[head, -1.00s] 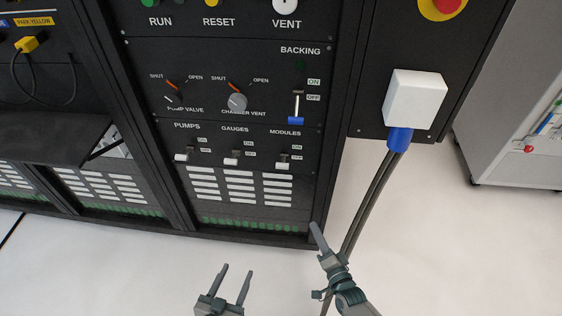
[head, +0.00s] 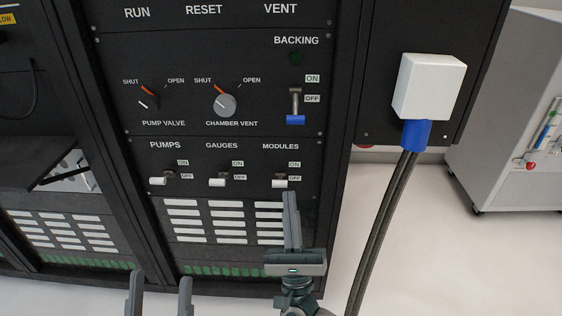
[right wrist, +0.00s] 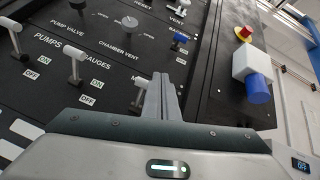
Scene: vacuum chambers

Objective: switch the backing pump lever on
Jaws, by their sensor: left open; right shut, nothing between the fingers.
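The backing pump lever (head: 295,107) is on the upper right of the black panel, under the BACKING label. Its blue handle (head: 295,120) is down, beside and just below the OFF label. The dark green lamp (head: 296,58) above it looks unlit. The blue handle also shows in the right wrist view (right wrist: 180,38). My right gripper (head: 289,196) is shut and empty, pointing up in front of the panel, below the lever and apart from it. It also shows in the right wrist view (right wrist: 162,82). My left gripper (head: 160,280) is open and empty at the bottom left.
The white-handled MODULES switch (head: 280,183) is right by my right fingertips in the picture; I cannot tell whether they touch. GAUGES (head: 217,182) and PUMPS (head: 158,180) switches are left of it. A white box (head: 429,86) with a blue plug (head: 415,134) and cables stands at the right.

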